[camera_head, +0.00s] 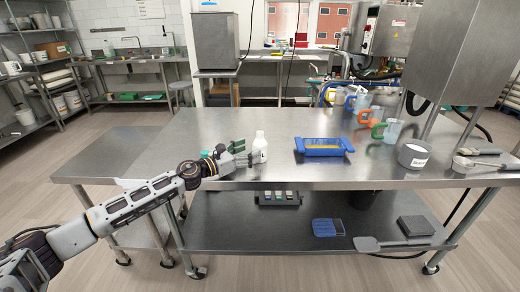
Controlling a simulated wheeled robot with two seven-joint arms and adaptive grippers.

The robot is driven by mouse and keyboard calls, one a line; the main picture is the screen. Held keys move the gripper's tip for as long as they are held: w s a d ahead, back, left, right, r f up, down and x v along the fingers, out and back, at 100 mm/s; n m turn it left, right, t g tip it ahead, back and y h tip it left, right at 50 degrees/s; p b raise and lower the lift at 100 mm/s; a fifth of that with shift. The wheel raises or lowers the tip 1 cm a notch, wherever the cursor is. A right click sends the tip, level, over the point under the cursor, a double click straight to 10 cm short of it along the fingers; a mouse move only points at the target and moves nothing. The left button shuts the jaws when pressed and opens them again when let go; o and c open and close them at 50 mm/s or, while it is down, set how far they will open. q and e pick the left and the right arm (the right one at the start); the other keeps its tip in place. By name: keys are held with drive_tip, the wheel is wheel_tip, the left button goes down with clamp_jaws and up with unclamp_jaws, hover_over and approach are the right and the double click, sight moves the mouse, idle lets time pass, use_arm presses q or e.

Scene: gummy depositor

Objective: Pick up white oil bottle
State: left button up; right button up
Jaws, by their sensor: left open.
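The white oil bottle (260,143) stands upright near the front edge of the steel table (200,140), left of the blue tray. It has a dark label mark on its front. My left gripper (248,157) comes in from the left just beside the bottle. Its jaws are open and its fingertips reach close to the bottle's left side. I cannot tell whether they touch it. My right gripper is out of view.
A green object (237,145) lies behind my left gripper. A blue tray (323,146) sits right of the bottle. Measuring jugs (391,131), a white-labelled grey container (413,154) and scoops are farther right. The table's middle back is clear.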

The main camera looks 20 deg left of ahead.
sight(254, 148)
use_arm(q)
drive_tip(key=shift+w+d, duration=0.1)
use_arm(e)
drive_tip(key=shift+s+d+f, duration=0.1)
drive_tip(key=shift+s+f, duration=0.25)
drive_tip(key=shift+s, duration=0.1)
use_arm(q)
drive_tip(key=shift+w+d, duration=0.15)
drive_tip(key=shift+w, duration=0.05)
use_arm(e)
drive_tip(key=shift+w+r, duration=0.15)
use_arm(q)
drive_tip(key=shift+w+d+r, duration=0.1)
drive_tip(key=shift+w, duration=0.05)
drive_tip(key=shift+p+x, duration=0.35)
drive_tip(key=shift+x, duration=0.95)
drive_tip(key=shift+w+d+r, duration=0.1)
drive_tip(key=shift+w+d, duration=0.1)
drive_tip(key=shift+w, duration=0.05)
drive_tip(key=shift+w+d, duration=0.35)
drive_tip(key=shift+w, duration=0.15)
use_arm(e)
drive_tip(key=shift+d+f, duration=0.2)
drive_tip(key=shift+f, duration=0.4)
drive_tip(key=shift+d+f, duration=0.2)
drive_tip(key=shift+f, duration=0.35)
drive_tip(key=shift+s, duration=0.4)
